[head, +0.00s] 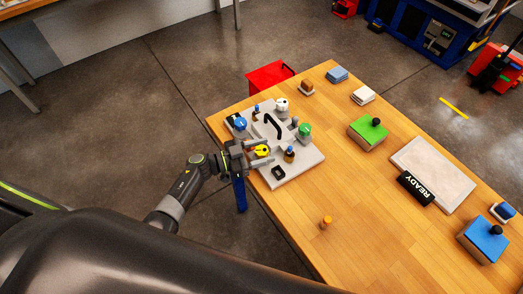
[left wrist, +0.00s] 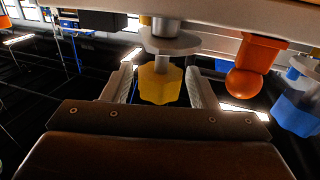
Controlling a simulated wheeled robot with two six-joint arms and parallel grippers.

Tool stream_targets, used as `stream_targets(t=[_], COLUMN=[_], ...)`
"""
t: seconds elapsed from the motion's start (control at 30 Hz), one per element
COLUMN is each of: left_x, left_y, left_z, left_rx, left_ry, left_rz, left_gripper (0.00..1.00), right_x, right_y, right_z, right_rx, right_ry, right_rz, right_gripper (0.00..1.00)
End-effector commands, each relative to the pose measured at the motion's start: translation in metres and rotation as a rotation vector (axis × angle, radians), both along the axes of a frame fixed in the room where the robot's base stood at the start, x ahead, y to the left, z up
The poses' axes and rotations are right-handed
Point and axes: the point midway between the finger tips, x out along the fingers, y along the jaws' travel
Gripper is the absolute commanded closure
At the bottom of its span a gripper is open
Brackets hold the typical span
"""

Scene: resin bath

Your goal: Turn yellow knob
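The yellow knob (head: 261,150) sits on the near left part of a light grey panel (head: 300,168) on the wooden table. My left gripper (head: 258,153) is at the knob, coming in from the left. In the left wrist view the yellow knob (left wrist: 160,80) is between the two fingers (left wrist: 160,90) of the gripper. Narrow gaps show between the knob and each finger, so the gripper looks open around it. My right gripper is not in view.
The panel also carries a blue knob (head: 240,123), a white knob (head: 281,104), a green knob (head: 305,129) and a black handle (head: 272,125). An orange-brown part (left wrist: 252,68) is close beside the right finger. Green (head: 368,132) and blue (head: 484,240) blocks stand farther right.

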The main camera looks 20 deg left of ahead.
Motion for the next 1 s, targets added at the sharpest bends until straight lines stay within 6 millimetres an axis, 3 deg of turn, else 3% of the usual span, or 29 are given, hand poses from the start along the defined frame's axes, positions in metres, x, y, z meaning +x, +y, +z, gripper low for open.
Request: stream_targets(t=[0.3, 0.47, 1.0], left_x=[-0.001, -0.009, -0.082], left_y=[0.001, 0.013, 0.114], left_z=[-0.001, -0.003, -0.005], left_rx=[0.0, 0.002, 0.004], left_ry=[0.001, 0.002, 0.003], left_rz=[0.001, 0.002, -0.001], left_gripper=[0.43, 0.43, 0.43], right_x=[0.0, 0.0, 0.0], right_y=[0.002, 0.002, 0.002], right_z=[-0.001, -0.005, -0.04], right_rx=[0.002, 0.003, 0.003], right_ry=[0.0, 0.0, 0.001], right_rz=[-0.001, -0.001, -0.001], right_gripper=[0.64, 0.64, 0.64])
